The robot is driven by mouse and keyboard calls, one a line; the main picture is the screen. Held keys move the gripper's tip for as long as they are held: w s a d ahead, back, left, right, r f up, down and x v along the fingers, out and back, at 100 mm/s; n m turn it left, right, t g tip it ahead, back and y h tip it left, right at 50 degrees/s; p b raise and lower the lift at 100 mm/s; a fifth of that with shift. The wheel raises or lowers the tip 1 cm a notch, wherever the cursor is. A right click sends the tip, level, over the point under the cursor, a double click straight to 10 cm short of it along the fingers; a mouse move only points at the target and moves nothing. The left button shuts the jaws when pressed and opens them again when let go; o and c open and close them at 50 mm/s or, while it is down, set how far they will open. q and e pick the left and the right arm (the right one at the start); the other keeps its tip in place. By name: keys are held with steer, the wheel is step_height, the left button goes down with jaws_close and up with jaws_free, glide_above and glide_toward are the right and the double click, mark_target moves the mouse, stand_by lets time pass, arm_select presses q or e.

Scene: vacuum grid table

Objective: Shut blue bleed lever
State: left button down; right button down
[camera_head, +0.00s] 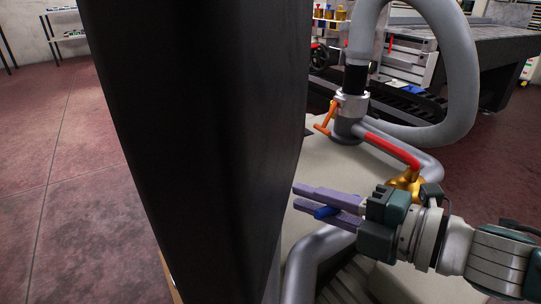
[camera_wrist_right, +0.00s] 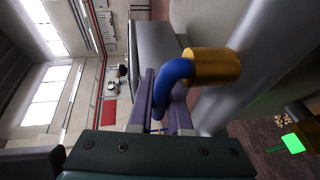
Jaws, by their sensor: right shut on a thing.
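My right gripper (camera_head: 312,201) reaches in from the right in the head view, with purple fingers pointing left. It is shut on the blue bleed lever (camera_head: 325,212), which shows between the fingers. In the right wrist view the lever (camera_wrist_right: 172,78) is a curved blue bar running from a brass fitting (camera_wrist_right: 213,66) down between the fingers (camera_wrist_right: 163,100). The brass fitting sits against a grey pipe. The fingers hide part of the lever. My left gripper is not in view.
A large dark surface (camera_head: 200,130) blocks the middle left of the head view. Behind my gripper are an orange lever (camera_head: 325,119), a red lever (camera_head: 390,149), a brass valve (camera_head: 406,182) and a thick grey hose (camera_head: 463,70). A grey pipe (camera_head: 307,262) bends below the fingers.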

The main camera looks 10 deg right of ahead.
steer(key=shift+s+n+g+y+b, duration=0.15)
steer(key=shift+n+g+y+b, duration=0.15)
steer(key=shift+y, duration=0.1)
steer(key=shift+s, duration=0.1)
steer(key=c, duration=0.8)
jaws_free()
steer(key=shift+c, duration=0.2)
steer(key=p+v, duration=0.2)
steer(key=v, duration=0.8)
steer(key=shift+r, duration=0.1)
